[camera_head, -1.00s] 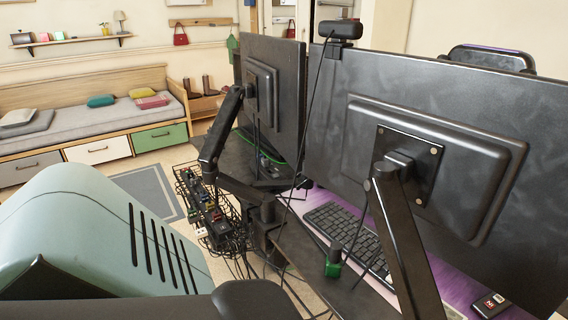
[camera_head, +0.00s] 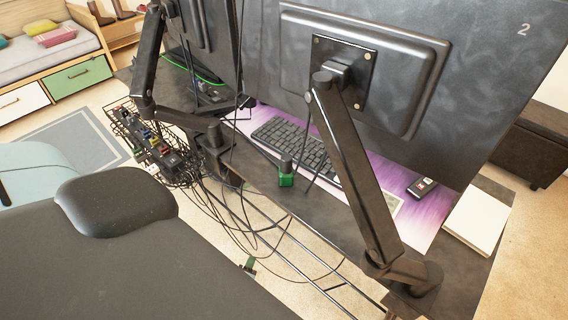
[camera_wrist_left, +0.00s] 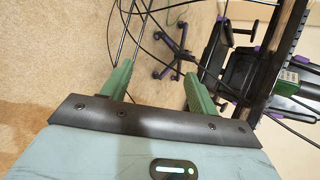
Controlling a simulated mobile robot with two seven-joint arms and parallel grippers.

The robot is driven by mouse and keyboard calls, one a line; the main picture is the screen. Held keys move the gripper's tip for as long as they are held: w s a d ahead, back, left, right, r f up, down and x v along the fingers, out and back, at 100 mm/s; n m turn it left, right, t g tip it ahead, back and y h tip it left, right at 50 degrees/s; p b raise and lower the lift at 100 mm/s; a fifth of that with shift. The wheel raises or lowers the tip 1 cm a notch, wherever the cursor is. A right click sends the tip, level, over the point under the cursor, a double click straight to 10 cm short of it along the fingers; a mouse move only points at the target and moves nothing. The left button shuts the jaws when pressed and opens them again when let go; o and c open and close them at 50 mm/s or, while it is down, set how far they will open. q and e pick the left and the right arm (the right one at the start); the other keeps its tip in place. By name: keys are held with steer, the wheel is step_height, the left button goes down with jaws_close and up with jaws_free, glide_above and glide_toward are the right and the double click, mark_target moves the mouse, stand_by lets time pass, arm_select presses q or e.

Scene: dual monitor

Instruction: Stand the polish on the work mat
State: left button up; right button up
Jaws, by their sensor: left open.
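A small green bottle with a dark cap (camera_head: 286,178), which looks like the polish, stands upright on the dark desk strip behind the keyboard. It appears to be just off the purple mat (camera_head: 436,206), which lies under the monitors. In the left wrist view, a green block with a pale label (camera_wrist_left: 287,82) at the right edge may be the same bottle. My left gripper (camera_wrist_left: 158,88) is open, with its two green fingers apart and nothing between them. It points at the floor and cables beside the desk. My right gripper is not in view.
Two monitors on dark arms (camera_head: 358,190) block much of the desk. A keyboard (camera_head: 296,147), a small black device (camera_head: 422,187) and a white pad (camera_head: 477,221) lie there. A wire cable tray (camera_head: 150,140) and loose cables hang along the near desk edge.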

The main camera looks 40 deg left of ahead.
mark_target(287, 172)
arm_select(q)
steer(key=w+r+m+t+y, duration=0.1)
steer(key=w+r+m+y, duration=0.1)
steer(key=w+r+m, duration=0.2)
steer(key=w+a+r+m+t+y+p, duration=0.1)
steer(key=w+r+m+t+y, duration=0.1)
steer(key=w+r+m, duration=0.2)
steer(key=w+a+r+m+t+y, duration=0.1)
steer(key=w+r+m, duration=0.3)
steer(key=w+r, duration=0.4)
steer(key=shift+w+a+r+t+y, duration=0.1)
steer(key=shift+w+t+y, duration=0.2)
steer(key=shift+w, duration=0.45)
steer(key=shift+w+a+r+t+y, duration=0.1)
steer(key=shift+w+t+y, duration=0.15)
steer(key=shift+w, duration=0.45)
steer(key=shift+w+d+r+m, duration=0.15)
steer(key=shift+w+d+m, duration=0.1)
steer(key=shift+w+m, duration=0.15)
steer(key=shift+p+x, duration=0.3)
steer(key=shift+x, duration=1)
steer(key=x, duration=0.4)
steer(key=shift+w+d+r, duration=0.1)
steer(key=shift+w+r, duration=0.3)
steer(key=shift+w+a, duration=0.25)
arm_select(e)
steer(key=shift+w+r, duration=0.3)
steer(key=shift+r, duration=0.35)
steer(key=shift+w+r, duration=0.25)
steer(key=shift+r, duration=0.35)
